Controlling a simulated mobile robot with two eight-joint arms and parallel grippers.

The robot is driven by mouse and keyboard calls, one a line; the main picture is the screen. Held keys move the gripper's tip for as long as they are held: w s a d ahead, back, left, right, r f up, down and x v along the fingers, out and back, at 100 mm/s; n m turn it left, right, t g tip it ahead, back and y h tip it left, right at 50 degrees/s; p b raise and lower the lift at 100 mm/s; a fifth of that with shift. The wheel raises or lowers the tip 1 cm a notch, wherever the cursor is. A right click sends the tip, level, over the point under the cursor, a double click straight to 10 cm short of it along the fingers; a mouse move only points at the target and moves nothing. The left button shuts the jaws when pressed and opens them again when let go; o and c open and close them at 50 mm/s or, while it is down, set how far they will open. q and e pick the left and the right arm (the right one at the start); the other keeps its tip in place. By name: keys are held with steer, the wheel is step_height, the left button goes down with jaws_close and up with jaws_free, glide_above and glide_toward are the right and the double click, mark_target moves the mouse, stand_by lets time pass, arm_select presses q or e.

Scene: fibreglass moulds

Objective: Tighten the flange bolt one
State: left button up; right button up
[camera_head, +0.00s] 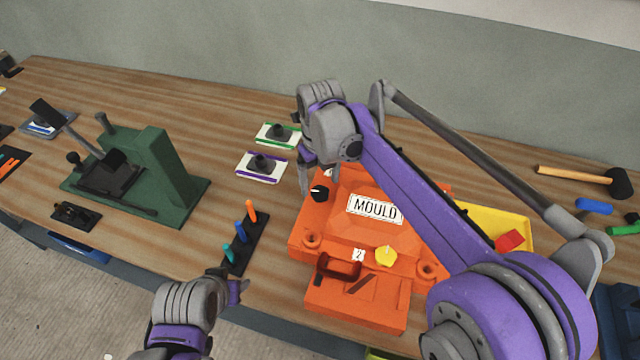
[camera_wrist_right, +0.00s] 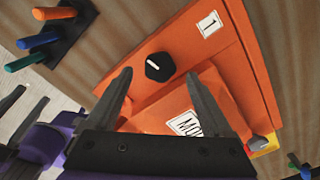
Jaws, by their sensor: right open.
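The orange mould (camera_head: 345,225) lies on the bench, with a MOULD plate on its lid. A black knob-shaped bolt with a white line, bolt one (camera_head: 320,192), is on its far left part; the right wrist view shows this bolt (camera_wrist_right: 159,67) beside a label "1". My right gripper (camera_head: 317,182) is open above it, pointing down; in the wrist view its fingertips (camera_wrist_right: 157,76) appear on either side of the bolt. I cannot tell whether they touch it. My left gripper (camera_head: 236,289) is near the bench's front edge; its jaw state is unclear.
A yellow bolt (camera_head: 385,257) beside label "2" is on the mould's near side. A black rack (camera_head: 250,246) with orange, blue and teal handles stands left of the mould. A green press (camera_head: 160,170) is further left; a yellow tray (camera_head: 495,220) is behind my right arm.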

mark_target(320, 191)
arm_select(q)
steer(key=shift+w+r, duration=0.15)
steer(key=shift+r, duration=0.3)
arm_select(e)
step_height(320, 191, up, 9)
steer(key=shift+f, duration=0.2)
steer(key=shift+s+f, duration=0.1)
